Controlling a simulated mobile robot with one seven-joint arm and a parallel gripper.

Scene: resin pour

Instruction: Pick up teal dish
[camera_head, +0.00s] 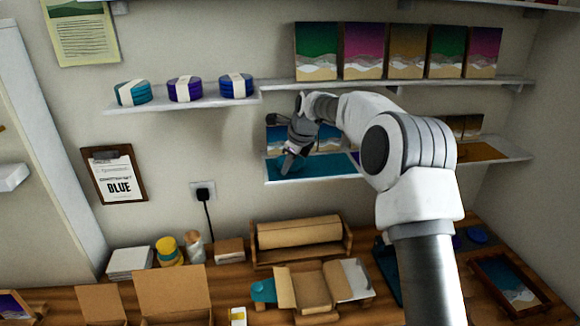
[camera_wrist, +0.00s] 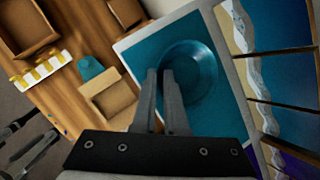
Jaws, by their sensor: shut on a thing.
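The teal dish (camera_wrist: 203,62) is a round, shallow, glossy dish, seen from above in the wrist view over a teal mat (camera_wrist: 146,50). My gripper (camera_wrist: 160,74) is shut on the near rim of the dish, with its two fingers close together. In the head view my gripper (camera_head: 288,164) is low over the teal mat (camera_head: 330,166) on the lower shelf. I cannot make out the dish apart from the teal mat there. Whether the dish touches the mat or is raised is unclear.
Seascape panels (camera_wrist: 255,50) stand close beside the mat at the back of the shelf. An upper shelf (camera_head: 400,87) with more panels runs just above my gripper. Banded coaster stacks (camera_head: 185,90) are on the left shelf. The workbench below holds cardboard boxes (camera_head: 172,292).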

